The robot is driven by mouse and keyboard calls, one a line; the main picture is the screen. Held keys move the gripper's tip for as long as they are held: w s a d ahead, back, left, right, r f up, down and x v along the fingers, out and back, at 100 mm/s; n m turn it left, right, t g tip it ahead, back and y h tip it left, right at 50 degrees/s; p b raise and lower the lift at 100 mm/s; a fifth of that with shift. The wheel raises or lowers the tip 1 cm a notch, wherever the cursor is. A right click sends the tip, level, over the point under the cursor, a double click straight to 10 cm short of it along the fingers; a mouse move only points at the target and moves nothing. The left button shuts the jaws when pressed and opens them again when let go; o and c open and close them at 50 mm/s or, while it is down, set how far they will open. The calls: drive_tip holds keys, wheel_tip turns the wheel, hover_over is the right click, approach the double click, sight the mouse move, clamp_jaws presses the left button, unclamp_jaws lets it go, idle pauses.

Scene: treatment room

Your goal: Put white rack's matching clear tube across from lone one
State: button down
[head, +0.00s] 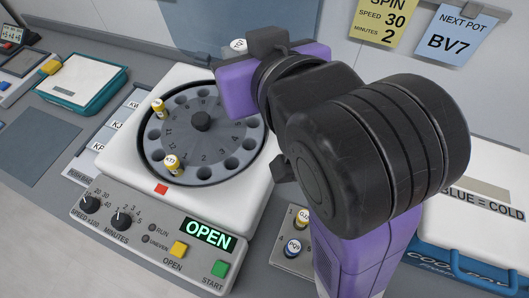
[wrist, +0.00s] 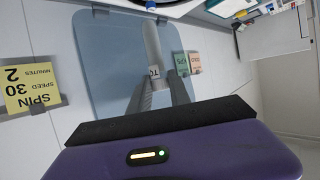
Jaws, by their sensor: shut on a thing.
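The open centrifuge's rotor (head: 201,122) holds two tubes with yellow caps, one at the left rim (head: 159,107) and one at the front rim marked KT3 (head: 173,164). My gripper (wrist: 159,92) is shut on a whitish, see-through tube (wrist: 153,42) with a white label whose letters are only partly readable. In the head view my arm hides the fingers. A small white labelled piece (head: 238,45) shows beside my gripper there; I cannot tell if it is the held tube. A pale rack (head: 282,257) at the lower right holds a tube with a yellowish cap (head: 303,217) and one marked PQ9 (head: 293,247).
The centrifuge panel (head: 150,232) reads OPEN. A blue cold box (head: 480,262) stands at the right, partly behind my arm. A teal-edged device (head: 80,84) and a blue-grey mat (head: 35,145) lie at the left. Notes (head: 458,33) hang on the back wall.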

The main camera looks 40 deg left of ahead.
wheel_tip(320, 180, down, 20)
drive_tip(key=shift+s+f+b, duration=0.1)
drive_tip(key=shift+f+b, duration=0.05)
drive_tip(key=shift+b, duration=0.2)
idle(0.4)
drive_tip(key=shift+f, duration=0.2)
drive_tip(key=c, duration=1.2)
unclamp_jaws()
drive_tip(key=shift+r, duration=0.1)
